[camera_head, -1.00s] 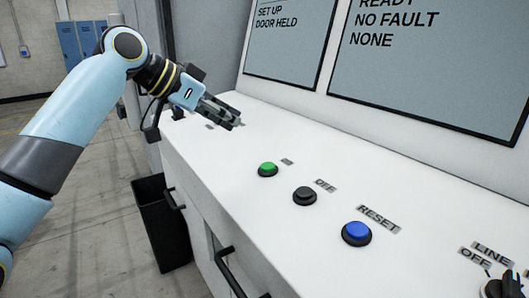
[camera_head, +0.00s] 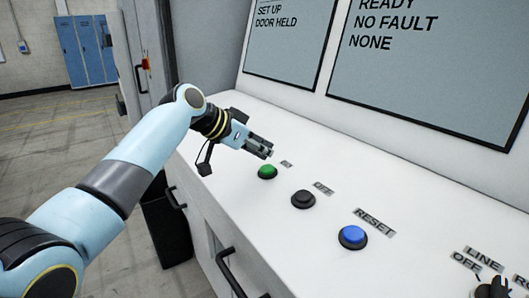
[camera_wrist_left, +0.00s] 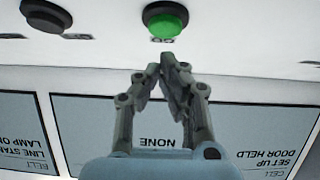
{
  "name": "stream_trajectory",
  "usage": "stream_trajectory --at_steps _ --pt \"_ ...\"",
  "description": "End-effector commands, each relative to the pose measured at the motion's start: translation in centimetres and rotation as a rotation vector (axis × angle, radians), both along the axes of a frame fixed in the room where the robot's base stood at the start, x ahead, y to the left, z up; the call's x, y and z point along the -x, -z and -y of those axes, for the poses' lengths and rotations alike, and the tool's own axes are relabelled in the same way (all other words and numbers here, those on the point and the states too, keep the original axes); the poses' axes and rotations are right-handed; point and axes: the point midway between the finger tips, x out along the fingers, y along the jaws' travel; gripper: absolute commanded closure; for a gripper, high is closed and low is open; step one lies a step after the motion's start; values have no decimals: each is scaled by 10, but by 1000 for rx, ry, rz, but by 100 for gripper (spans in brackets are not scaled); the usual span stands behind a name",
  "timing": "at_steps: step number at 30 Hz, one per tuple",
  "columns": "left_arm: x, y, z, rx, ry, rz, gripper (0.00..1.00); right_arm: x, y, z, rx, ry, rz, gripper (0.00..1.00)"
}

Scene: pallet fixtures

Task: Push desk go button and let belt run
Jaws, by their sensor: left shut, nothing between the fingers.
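The green go button (camera_head: 267,172) sits in a black collar on the white desk top, left of the black off button (camera_head: 303,199). My left gripper (camera_head: 268,153) is shut and empty, its fingertips just behind and above the green button in the head view. In the left wrist view the green button (camera_wrist_left: 166,22) shows near the top, past the closed fingertips (camera_wrist_left: 164,66), with a gap between them in the picture. I cannot tell the exact height of the tips above the desk. The belt is not in view. My right gripper is not in view.
A blue reset button (camera_head: 352,237) and a line selector knob (camera_head: 490,290) lie to the right on the desk (camera_head: 420,240). Upright screens (camera_head: 430,70) stand behind, one reading READY, NO FAULT. A black bin (camera_head: 165,225) stands at the desk's left end.

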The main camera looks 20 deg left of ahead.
Motion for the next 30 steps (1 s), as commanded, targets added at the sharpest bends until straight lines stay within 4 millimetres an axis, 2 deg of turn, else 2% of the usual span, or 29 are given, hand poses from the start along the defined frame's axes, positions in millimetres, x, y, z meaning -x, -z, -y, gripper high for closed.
stream_trajectory --at_steps 7,17,24,30 --pt "-2 19 2 1 0 2 100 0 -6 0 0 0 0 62" --pt "-2 21 2 1 0 2 100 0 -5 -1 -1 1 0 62" --pt "-4 41 4 2 0 1 100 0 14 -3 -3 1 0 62" --pt "-2 44 4 1 1 -7 100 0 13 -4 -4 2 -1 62"
